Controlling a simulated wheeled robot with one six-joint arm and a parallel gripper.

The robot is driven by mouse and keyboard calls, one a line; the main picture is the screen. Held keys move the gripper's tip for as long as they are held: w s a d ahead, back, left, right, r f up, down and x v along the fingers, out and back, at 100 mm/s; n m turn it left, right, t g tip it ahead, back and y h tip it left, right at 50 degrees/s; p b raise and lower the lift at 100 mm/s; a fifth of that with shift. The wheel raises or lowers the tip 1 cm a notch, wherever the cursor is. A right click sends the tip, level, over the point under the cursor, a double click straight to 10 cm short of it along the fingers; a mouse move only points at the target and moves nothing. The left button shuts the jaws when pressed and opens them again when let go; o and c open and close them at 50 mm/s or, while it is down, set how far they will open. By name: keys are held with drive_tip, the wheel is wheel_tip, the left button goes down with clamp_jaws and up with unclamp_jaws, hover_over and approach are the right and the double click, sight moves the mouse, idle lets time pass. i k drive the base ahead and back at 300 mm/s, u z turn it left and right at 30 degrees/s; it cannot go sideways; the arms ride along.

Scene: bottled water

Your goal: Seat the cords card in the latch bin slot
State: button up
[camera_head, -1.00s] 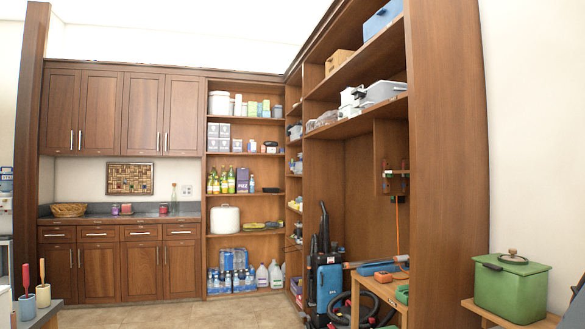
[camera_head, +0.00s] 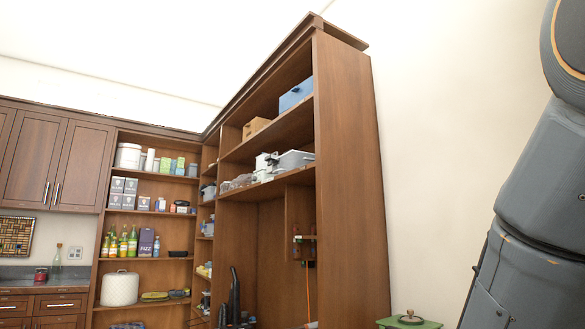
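I cannot make out a cords card in this view. On the upper shelves of the tall wooden unit stand a grey lidded bin (camera_head: 295,159), a blue bin (camera_head: 296,93) above it, and a tan box (camera_head: 256,127) to the left. Which of them is the latch bin, and any slot on it, is too small to tell. My arm fills the right edge of the view, but my gripper is out of view.
The tall unit's side panel (camera_head: 350,180) faces me, with plain wall to its right. A green lidded box (camera_head: 408,322) shows at the bottom edge. Bottles (camera_head: 123,243) and cartons fill the left shelves. A vacuum (camera_head: 233,300) stands low inside the unit.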

sight(291, 160)
drive_tip(key=u, duration=0.1)
drive_tip(key=i, duration=0.45)
drive_tip(key=u, duration=0.55)
drive_tip(key=i, duration=1.8)
drive_tip(key=u, duration=0.75)
drive_tip(key=i, duration=3.55)
drive_tip(key=z, duration=0.4)
drive_tip(key=i, duration=1.75)
drive_tip(key=z, duration=0.35)
